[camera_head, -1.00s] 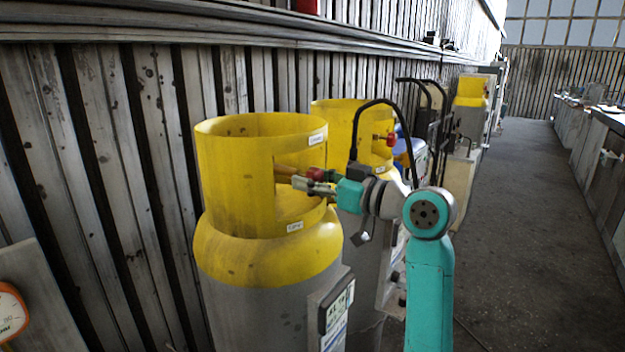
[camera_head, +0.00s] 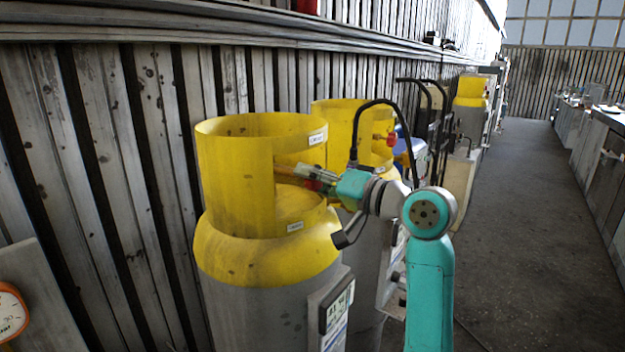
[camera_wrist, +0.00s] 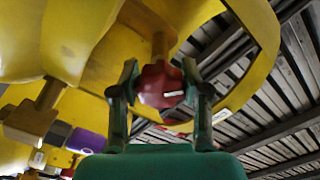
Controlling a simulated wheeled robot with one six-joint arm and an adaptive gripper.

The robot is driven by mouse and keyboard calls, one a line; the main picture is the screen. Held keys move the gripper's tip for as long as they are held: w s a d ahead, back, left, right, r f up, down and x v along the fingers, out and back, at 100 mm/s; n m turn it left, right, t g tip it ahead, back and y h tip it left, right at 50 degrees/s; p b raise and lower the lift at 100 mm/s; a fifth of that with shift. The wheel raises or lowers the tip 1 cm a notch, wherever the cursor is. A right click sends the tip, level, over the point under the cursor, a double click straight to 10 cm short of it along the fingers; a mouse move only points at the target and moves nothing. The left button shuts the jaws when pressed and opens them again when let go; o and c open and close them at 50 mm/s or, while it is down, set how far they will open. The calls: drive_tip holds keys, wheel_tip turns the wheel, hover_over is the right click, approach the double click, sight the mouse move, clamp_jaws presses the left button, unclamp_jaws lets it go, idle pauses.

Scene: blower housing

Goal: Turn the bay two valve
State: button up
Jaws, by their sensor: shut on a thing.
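The nearest gas cylinder (camera_head: 262,290) is grey with a yellow shoulder and an open yellow collar (camera_head: 235,165). A red valve knob (camera_wrist: 160,85) on a brass stem sits in the collar's opening. My gripper (camera_head: 305,174) reaches into that opening from the right, and in the wrist view its two fingers (camera_wrist: 160,88) are shut on the red knob, one at each side. In the head view the fingers mostly hide the knob. A white label (camera_head: 317,139) on the collar is too small to read.
A second yellow-collared cylinder (camera_head: 340,125) with its own red valve knob (camera_head: 390,139) stands just behind. A hand truck (camera_head: 436,130) and another yellow-topped cylinder (camera_head: 470,90) are farther back. The slatted wall is close at left. The aisle floor (camera_head: 530,220) at right is clear.

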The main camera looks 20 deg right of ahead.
drive_tip(key=m, duration=0.5)
drive_tip(key=shift+m, duration=2.6)
drive_tip(key=o, duration=1.2)
drive_tip(key=v, duration=1.2)
